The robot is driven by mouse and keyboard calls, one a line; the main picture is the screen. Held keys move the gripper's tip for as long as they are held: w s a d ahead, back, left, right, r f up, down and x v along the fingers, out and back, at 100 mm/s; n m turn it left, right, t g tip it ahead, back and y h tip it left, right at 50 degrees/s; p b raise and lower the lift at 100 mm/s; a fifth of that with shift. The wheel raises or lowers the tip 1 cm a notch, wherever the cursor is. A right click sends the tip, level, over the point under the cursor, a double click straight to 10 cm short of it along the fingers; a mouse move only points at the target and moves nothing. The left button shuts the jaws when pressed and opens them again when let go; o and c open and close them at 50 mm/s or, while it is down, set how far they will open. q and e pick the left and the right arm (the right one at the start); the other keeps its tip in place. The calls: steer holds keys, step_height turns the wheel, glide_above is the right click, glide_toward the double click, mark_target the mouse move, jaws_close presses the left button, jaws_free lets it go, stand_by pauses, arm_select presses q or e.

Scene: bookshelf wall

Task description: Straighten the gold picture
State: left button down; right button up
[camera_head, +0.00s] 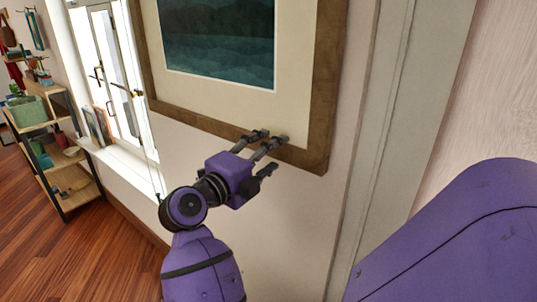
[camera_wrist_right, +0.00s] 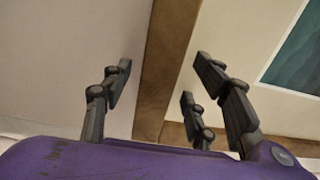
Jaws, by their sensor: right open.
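The picture (camera_head: 326,85) hangs on the wall in the head view, with a brown-gold wooden frame, a cream mat and a dark teal image. Its top is cut off; how far it tilts is hard to judge from this angle. My right gripper (camera_head: 270,150) is at the frame's bottom edge, near the lower right corner. Its fingers are spread. In the right wrist view, one finger of the gripper (camera_wrist_right: 162,70) is on the left of a frame bar (camera_wrist_right: 167,65) and two are on the right. Whether they touch it I cannot tell. My left gripper is out of view.
A bright window (camera_head: 112,70) is left of the picture. A shelf (camera_head: 60,160) with a green basket (camera_head: 27,112) stands farther left on the wood floor. Pale vertical trim (camera_head: 375,130) runs right of the picture. My own purple arm part fills the lower right.

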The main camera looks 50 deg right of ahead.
steer(key=s+a, duration=0.1)
steer(key=a, duration=1.1)
